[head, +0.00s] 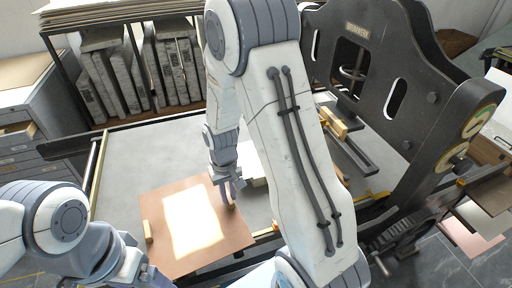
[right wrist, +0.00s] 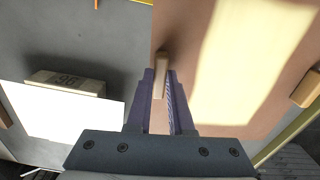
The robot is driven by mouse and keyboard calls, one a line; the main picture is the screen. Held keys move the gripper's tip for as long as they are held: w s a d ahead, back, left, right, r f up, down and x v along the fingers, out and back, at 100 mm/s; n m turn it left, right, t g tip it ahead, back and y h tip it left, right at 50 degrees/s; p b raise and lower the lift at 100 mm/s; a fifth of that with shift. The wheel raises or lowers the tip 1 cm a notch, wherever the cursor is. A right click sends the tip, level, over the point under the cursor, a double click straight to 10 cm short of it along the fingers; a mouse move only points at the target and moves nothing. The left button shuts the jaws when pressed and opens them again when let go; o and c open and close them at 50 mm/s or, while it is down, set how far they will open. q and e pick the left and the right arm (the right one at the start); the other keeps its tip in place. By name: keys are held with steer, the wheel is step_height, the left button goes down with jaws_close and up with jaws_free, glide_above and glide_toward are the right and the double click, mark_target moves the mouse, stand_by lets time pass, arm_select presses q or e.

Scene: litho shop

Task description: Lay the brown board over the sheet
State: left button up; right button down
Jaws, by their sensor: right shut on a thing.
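The brown board (head: 232,232) is at the front of the grey press bed, with a bright pale patch across its middle. It has a wooden grip on its left side (head: 148,232) and another on its right side (right wrist: 161,75). My right gripper (head: 229,190) is shut on the right-hand grip. I cannot tell whether the board rests on the bed or hangs just above it. A white sheet (right wrist: 60,116) lies left of the board in the right wrist view, apart from it; my right arm partly hides it in the head view. My left arm is at lower left, its fingers out of sight.
A block marked 96 (right wrist: 66,84) lies by the sheet. The black press frame (head: 385,65) stands at right. A rack of grey slabs (head: 150,75) and a drawer cabinet (head: 30,110) stand behind. The bed (head: 120,160) is clear behind the board.

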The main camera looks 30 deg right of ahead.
steer(key=w+d+r+m+p, duration=0.1)
steer(key=d+r+m, duration=0.2)
steer(key=d+m, duration=0.65)
steer(key=w+d+r+m, duration=0.2)
steer(key=d+r+m, duration=0.2)
steer(key=d+m, duration=0.55)
arm_select(q)
steer(key=shift+w+r+p, duration=0.3)
steer(key=shift+r+p, duration=0.05)
steer(key=shift+r, duration=0.6)
arm_select(e)
steer(key=shift+m, duration=0.3)
step_height(320, 180, down, 10)
steer(key=shift+s+d, duration=0.15)
steer(key=shift+f, duration=0.15)
steer(key=c, duration=0.8)
jaws_free()
